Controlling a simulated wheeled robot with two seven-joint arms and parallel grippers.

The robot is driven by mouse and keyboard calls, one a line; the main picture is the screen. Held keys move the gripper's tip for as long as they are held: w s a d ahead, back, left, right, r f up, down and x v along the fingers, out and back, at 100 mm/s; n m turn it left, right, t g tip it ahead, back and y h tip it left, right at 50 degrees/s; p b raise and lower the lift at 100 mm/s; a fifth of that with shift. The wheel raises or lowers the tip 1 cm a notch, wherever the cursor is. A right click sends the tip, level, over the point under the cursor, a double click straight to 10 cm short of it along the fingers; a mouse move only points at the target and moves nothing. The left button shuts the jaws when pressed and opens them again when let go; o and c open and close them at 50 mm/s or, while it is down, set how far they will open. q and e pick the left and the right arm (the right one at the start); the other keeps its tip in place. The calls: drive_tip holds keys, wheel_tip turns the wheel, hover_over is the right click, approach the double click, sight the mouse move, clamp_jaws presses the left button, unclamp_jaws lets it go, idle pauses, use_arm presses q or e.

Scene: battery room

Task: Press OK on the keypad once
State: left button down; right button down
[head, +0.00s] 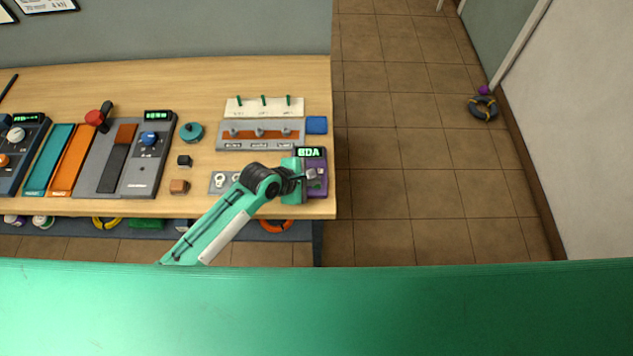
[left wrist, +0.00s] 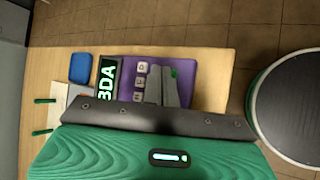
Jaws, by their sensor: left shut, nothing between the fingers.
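The keypad is a purple panel near the right end of the bench. It has a lit green display reading "BDA" (head: 309,153), which also shows in the left wrist view (left wrist: 107,82). In that view the purple keypad (left wrist: 205,85) shows several grey keys and a bit of a green key (left wrist: 174,72) beside the fingertips. No OK label can be read. My left gripper (head: 312,174) is shut and empty, over the keypad. Its fingers (left wrist: 162,84) hide some keys in the left wrist view. I cannot tell whether the fingertips touch a key. My right gripper is not in view.
The wooden bench (head: 240,75) ends just right of the keypad. A blue block (head: 316,125) lies behind it. A grey panel with knobs (head: 260,132), a teal round part (head: 191,132) and slider panels stand further left. The tiled floor right of the bench is mostly clear.

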use_arm(q)
drive_tip(key=shift+f, duration=0.35)
drive_tip(key=shift+r, duration=0.1)
idle(0.4)
drive_tip(key=shift+r+p, duration=0.8)
drive_tip(key=shift+p, duration=0.4)
wheel_tip(320, 180, up, 5)
drive_tip(key=p, duration=0.5)
drive_tip(key=shift+p, duration=0.3)
